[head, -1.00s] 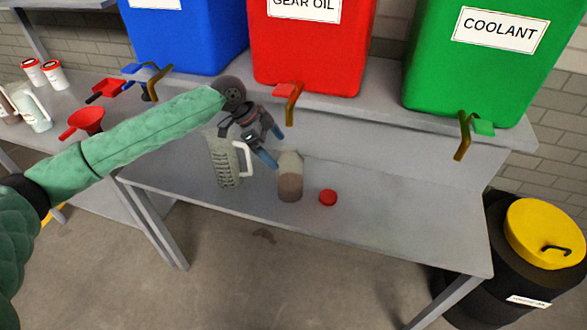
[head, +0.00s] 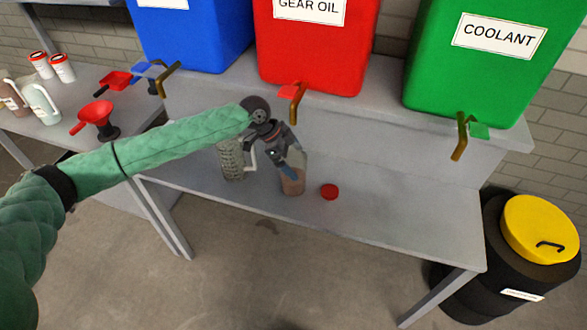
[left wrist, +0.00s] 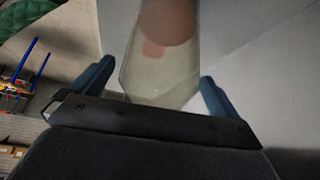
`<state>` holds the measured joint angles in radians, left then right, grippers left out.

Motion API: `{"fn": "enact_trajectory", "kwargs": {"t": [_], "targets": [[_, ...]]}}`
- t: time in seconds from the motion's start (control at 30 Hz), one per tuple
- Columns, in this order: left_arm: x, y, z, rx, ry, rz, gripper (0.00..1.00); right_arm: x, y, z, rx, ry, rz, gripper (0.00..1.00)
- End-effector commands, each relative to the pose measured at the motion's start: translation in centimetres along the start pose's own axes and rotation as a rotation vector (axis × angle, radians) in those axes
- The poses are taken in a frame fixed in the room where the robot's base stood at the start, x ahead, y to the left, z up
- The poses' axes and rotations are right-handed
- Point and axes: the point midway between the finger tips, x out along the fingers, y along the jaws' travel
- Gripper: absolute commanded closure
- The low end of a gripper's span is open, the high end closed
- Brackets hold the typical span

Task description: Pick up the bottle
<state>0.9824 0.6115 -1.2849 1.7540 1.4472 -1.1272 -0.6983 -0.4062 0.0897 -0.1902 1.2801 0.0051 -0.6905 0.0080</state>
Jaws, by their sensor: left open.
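The bottle (head: 293,182) is clear with brownish contents and stands upright on the grey workbench. My left gripper (head: 288,167) is at the bottle's upper part, its arm coming in from the left. In the left wrist view the bottle (left wrist: 165,60) lies between the two blue fingers (left wrist: 155,88), which are open, with a visible gap on the right side. Whether the left finger touches it I cannot tell. A red cap (head: 330,192) lies on the bench to the right of the bottle. My right gripper is not in view.
A measuring jug (head: 231,160) stands left of the bottle, close to my forearm. Red (head: 310,50), blue (head: 190,35) and green (head: 470,60) tanks with taps stand on the shelf behind. The bench (head: 410,215) is clear right of the cap.

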Motion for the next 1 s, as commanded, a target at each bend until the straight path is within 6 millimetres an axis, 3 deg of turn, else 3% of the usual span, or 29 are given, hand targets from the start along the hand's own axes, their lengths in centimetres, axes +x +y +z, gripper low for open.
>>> {"fn": "enact_trajectory", "kwargs": {"t": [0.27,0.37,0.7,1.0], "targets": [[0.25,0.0,0.05,-0.001,0.0,0.0,0.0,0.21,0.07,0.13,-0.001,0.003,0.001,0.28],[0.25,0.01,0.05,-0.001,0.0,0.0,0.16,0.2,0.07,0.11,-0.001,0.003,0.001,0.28],[0.18,-0.02,0.01,-0.001,0.001,-0.001,0.82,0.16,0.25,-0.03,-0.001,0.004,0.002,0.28],[0.08,-0.02,-0.06,0.0,0.001,-0.001,0.83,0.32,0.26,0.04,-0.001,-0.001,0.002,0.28]]}}
